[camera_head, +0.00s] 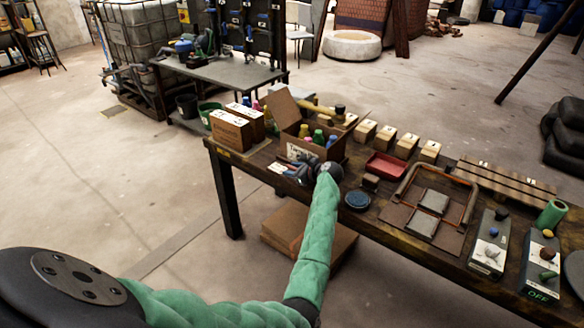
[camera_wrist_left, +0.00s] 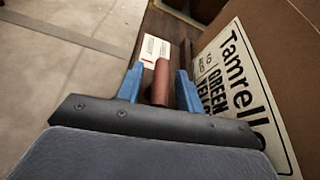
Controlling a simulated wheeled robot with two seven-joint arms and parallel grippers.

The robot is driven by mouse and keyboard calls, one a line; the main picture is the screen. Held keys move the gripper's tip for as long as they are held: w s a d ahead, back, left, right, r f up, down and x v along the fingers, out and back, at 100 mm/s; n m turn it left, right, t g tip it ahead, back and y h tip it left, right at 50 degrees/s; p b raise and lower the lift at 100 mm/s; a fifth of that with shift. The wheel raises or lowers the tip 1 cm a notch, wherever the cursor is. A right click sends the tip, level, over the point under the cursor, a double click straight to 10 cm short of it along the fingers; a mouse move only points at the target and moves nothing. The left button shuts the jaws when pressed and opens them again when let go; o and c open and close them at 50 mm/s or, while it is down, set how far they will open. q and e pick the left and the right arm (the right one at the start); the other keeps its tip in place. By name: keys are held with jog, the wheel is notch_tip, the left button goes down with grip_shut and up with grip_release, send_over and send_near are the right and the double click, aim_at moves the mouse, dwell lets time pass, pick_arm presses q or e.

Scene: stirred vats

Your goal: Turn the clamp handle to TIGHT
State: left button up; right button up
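A reddish-brown upright bar, which looks like the clamp handle (camera_wrist_left: 160,82), shows in the left wrist view between the two blue fingers of my left gripper (camera_wrist_left: 158,85). There are gaps on both sides, so the fingers are open and do not appear to touch it. A small white label card (camera_wrist_left: 155,48) lies just beyond it; its text is too small to read. In the head view my left gripper (camera_head: 303,173) is low at the table's near left part, in front of the open cardboard box, and hides most of the clamp. My right gripper is not in view.
The open cardboard box (camera_head: 297,152) with bottles and a "Tamrell" label stands close beside the gripper. Two closed boxes (camera_head: 230,132) are left of it. A blue round dish (camera_head: 357,200) and a red tray (camera_head: 386,166) lie to the right on the wooden table.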

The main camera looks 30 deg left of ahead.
pick_arm(q)
jog(key=shift+r, duration=0.1)
grip_shut()
